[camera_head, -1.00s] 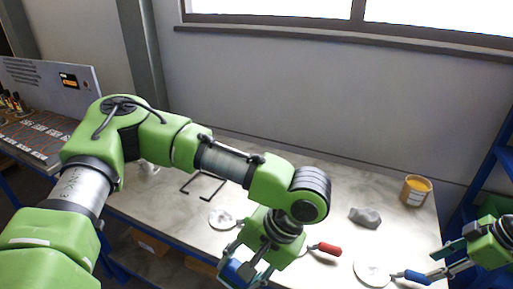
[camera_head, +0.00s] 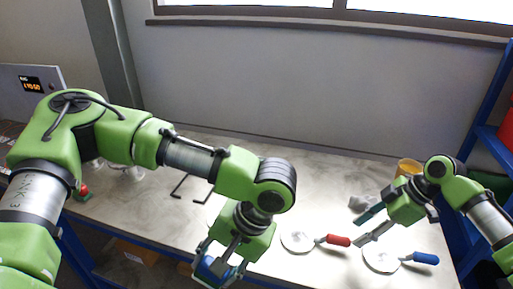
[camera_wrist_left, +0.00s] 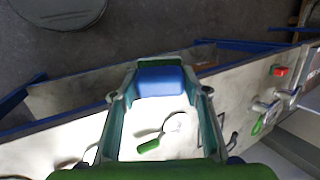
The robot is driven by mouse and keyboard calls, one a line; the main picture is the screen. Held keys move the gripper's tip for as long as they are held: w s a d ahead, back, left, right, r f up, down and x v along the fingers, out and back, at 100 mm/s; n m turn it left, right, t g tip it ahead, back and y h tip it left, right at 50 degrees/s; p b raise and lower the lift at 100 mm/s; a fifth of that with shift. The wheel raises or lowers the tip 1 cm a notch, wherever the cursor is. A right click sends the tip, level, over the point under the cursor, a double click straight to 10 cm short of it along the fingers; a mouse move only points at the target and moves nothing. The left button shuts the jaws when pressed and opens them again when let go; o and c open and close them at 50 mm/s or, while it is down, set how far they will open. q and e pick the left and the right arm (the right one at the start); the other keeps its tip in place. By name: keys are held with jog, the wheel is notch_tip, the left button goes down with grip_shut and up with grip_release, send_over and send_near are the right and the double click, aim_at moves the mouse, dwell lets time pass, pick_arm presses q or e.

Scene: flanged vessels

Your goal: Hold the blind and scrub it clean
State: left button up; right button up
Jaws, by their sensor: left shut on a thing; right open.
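My left gripper (camera_head: 216,268) is shut on a blue block (camera_wrist_left: 160,80), held near the bench's front edge. Paddle-like blinds lie on the bench: a pale disc (camera_head: 297,241) with a red handle (camera_head: 337,240), and another pale disc (camera_head: 381,260) with a blue handle (camera_head: 425,258). In the left wrist view a white disc (camera_wrist_left: 178,126) with a green handle (camera_wrist_left: 148,146) shows between my fingers, beyond the block. My right gripper (camera_head: 362,232) is open and empty, above the bench between the red-handled and blue-handled blinds. A grey lump (camera_head: 359,203) lies just behind it, partly hidden.
A yellow tub (camera_head: 407,168) stands at the back right, partly behind my right arm. Dark bent brackets (camera_head: 190,188) lie left of centre. A blue shelf frame (camera_head: 477,150) bounds the right side. A dark round object (camera_wrist_left: 62,10) shows on the floor.

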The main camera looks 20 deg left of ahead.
aim_at(347, 238)
pick_arm(q)
notch_tip(347, 238, down, 4)
jog(key=b, duration=0.2)
jog(key=shift+a+r+b, duration=0.1)
jog(key=shift+r+b, duration=0.1)
jog(key=shift+b, duration=0.2)
pick_arm(e)
jog(key=x, duration=0.6)
jog(key=shift+a+f, duration=0.15)
jog(key=shift+f, duration=0.1)
pick_arm(q)
jog(key=shift+f, duration=0.15)
pick_arm(e)
jog(key=shift+a+f, duration=0.35)
jog(key=shift+f, duration=0.1)
jog(key=c, duration=1.1)
